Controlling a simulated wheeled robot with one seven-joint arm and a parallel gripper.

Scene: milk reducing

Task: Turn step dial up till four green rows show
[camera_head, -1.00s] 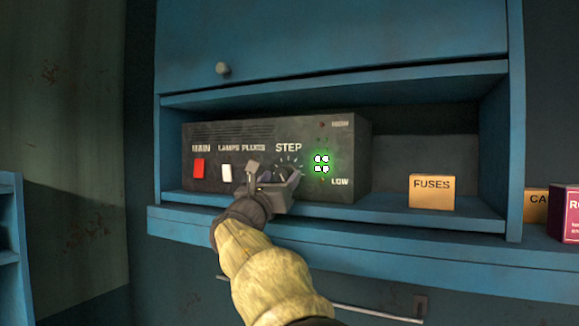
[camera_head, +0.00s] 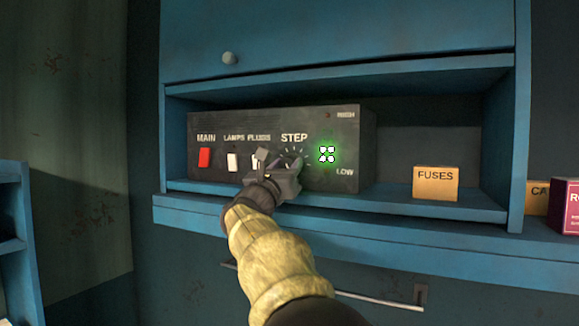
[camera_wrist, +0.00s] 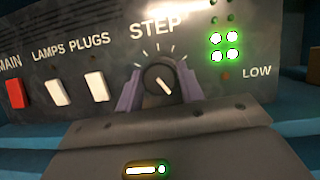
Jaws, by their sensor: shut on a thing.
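The step dial (camera_wrist: 160,80) is a dark round knob with a pale pointer line aimed up and to the left, under the STEP label. My gripper (camera_wrist: 159,88) is shut on it, one finger on each side in the wrist view. In the head view my gripper (camera_head: 285,170) covers most of the dial. The lamp column (camera_wrist: 224,46) right of the dial shows two bright green rows of two. Dim green lamps sit above them. The control box (camera_head: 330,120) is dark grey with HIGH and LOW labels.
A red MAIN switch (camera_wrist: 14,93) and white LAMPS (camera_wrist: 57,92) and PLUGS (camera_wrist: 96,87) switches sit left of the dial. A FUSES box (camera_head: 435,184) stands on the blue shelf (camera_head: 390,203) to the right, with free room between.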

